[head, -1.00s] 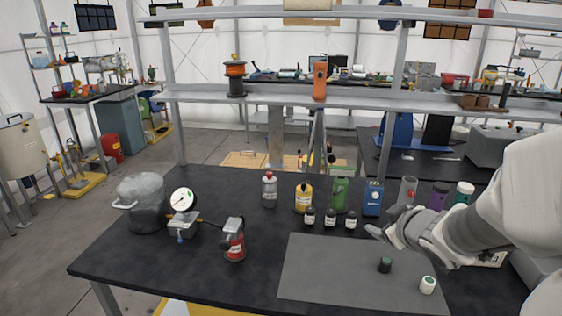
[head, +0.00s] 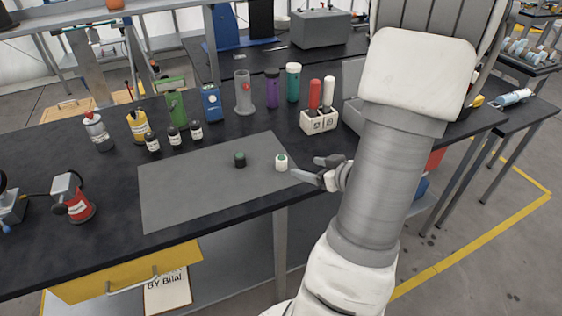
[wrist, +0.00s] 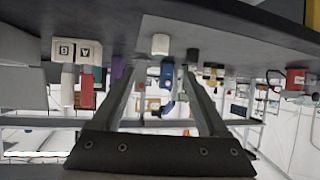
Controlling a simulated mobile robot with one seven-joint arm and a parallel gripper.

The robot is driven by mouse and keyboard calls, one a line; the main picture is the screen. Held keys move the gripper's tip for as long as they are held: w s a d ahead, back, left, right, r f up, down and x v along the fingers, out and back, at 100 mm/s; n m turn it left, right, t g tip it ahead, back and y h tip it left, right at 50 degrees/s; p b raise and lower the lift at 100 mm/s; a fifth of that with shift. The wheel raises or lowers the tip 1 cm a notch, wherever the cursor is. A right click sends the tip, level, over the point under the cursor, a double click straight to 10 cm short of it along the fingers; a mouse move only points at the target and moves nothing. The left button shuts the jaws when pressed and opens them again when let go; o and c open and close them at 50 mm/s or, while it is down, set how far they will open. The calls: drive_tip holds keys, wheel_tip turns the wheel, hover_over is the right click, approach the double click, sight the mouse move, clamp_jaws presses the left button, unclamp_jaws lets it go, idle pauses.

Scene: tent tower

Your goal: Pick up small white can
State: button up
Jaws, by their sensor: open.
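A small dark can (head: 240,159) stands left of the white can. Behind the mat are several small dark bottles (head: 174,136), a blue box (head: 211,103), a glass cylinder (head: 243,92) and a white holder with red and white tubes (head: 319,121). The mat's front left is clear.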

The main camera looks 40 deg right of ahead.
sight(283, 160)
drive_tip(key=b+x, duration=0.1)
drive_tip(key=x, duration=0.6)
drive_tip(key=shift+w+f, duration=0.1)
drive_tip(key=shift+f, duration=0.1)
drive_tip(key=shift+r+b+x, duration=0.15)
drive_tip(key=shift+b+x, duration=0.2)
drive_tip(key=shift+x, duration=1.25)
drive_tip(key=shift+r+b+x, duration=0.15)
drive_tip(key=shift+b+x, duration=0.15)
drive_tip(key=shift+x, duration=1.25)
drive_tip(key=shift+w, duration=0.15)
clamp_jaws()
